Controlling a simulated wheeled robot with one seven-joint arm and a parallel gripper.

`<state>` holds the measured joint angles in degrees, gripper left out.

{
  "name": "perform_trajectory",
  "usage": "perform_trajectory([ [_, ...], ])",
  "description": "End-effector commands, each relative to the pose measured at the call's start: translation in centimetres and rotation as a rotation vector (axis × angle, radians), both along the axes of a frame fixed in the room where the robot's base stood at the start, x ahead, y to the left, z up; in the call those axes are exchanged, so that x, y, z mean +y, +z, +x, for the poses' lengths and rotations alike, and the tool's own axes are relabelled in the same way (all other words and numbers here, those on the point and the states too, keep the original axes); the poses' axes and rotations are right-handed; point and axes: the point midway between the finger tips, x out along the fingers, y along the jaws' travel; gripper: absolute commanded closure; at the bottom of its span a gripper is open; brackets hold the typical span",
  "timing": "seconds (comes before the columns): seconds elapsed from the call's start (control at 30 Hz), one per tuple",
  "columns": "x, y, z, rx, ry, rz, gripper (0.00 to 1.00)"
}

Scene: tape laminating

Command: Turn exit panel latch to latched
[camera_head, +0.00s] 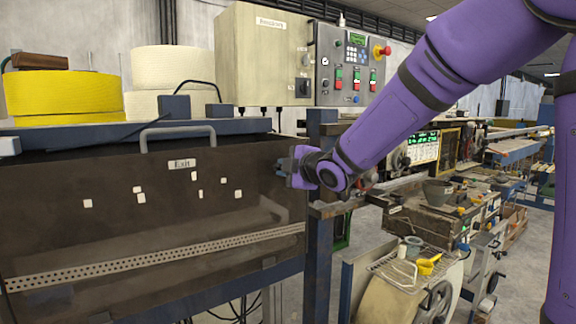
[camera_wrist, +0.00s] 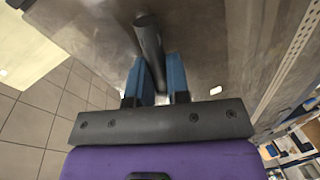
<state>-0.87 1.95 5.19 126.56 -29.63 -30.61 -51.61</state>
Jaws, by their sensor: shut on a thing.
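The exit panel (camera_head: 110,235) is a dark, smoky sheet at the left of the head view. It carries an "Exit" label (camera_head: 182,163) and a grey bar handle (camera_head: 177,132) at its top edge. My gripper (camera_head: 284,168) is at the panel's upper right edge. In the wrist view the blue fingers of my gripper (camera_wrist: 155,72) are shut on a dark round rod, the latch handle (camera_wrist: 150,42), which stands against the panel face. In the head view the latch is hidden behind my gripper. I cannot tell from this whether it is latched.
A blue frame post (camera_head: 318,245) stands just right of the panel. Yellow (camera_head: 62,93) and cream rolls sit above the panel. A control box (camera_head: 350,65) is behind. A wire rack and wheel (camera_head: 437,300) stand at lower right.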

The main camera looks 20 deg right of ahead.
Motion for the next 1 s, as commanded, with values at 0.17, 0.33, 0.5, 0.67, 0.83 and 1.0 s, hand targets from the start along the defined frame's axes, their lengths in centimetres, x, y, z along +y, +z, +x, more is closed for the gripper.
perform_trajectory([
  [0.17, 0.15, -0.57, -0.07, -0.035, 0.001, -0.116, 1.0],
  [0.33, 0.19, -0.89, -0.08, -0.062, 0.001, -0.196, 1.0],
  [0.5, 0.17, -1.06, -0.07, -0.077, 0.0, -0.243, 1.0],
  [0.67, 0.15, -1.12, -0.06, -0.084, 0.0, -0.262, 1.0],
  [0.83, 0.14, -1.14, -0.06, -0.085, 0.0, -0.266, 1.0],
  [1.0, 0.14, -1.14, -0.06, -0.085, 0.001, -0.266, 1.0],
])
